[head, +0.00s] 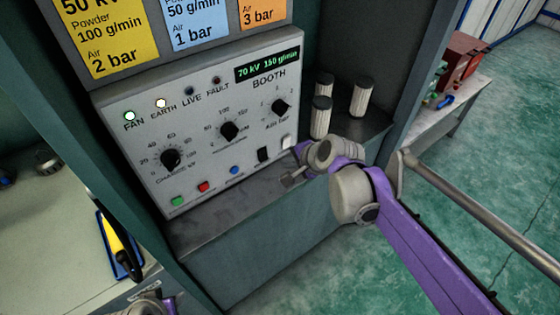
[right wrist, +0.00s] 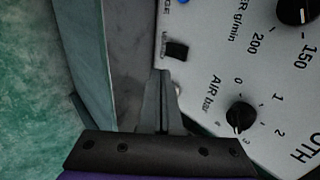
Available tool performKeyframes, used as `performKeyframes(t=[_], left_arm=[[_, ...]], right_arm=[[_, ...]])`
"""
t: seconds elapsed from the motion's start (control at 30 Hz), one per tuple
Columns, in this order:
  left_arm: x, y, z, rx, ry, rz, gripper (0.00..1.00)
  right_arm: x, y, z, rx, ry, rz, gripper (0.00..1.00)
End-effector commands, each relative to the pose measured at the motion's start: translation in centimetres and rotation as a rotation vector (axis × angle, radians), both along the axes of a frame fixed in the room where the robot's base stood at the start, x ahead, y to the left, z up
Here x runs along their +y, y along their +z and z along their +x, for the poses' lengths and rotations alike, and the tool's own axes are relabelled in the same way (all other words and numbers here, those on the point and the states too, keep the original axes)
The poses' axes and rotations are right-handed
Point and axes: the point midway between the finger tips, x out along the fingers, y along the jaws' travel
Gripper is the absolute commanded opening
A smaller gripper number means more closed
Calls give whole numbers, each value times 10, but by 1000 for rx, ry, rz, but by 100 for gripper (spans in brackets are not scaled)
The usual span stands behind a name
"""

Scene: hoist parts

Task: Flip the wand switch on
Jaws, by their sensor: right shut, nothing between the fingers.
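The grey booth control panel (head: 195,125) has two small switches at its lower right. One is a black rocker (head: 263,154), also in the right wrist view (right wrist: 176,51). The other is pale (head: 286,142) and mostly hidden behind my fingers in the wrist view. I cannot read a wand label or tell either switch's position. My right gripper (right wrist: 160,75) is shut and empty, its fingertips close to the panel beside the rocker. I cannot tell whether they touch. The FAN and EARTH lamps are lit; LIVE and FAULT are dark. My left gripper's jaws are not visible.
Three dials, including the air dial (head: 280,106), and green, red and blue buttons (head: 234,170) sit near the switches. White cylinders with dark caps (head: 361,96) stand right of the panel. A grey ledge (head: 215,213) runs below. The cabinet's side post (head: 425,70) is close to my right arm.

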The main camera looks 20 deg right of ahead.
Motion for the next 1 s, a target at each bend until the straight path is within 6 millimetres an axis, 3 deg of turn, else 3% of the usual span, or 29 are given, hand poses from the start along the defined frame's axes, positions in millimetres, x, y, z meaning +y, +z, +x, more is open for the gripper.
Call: performKeyframes(t=[0.3, 1.0], left_arm=[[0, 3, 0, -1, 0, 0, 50], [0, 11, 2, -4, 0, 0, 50]], right_arm=[[-6, 19, -17, 1, 0, 0, 0], [-6, 5, -21, 1, 1, 0, 0]])
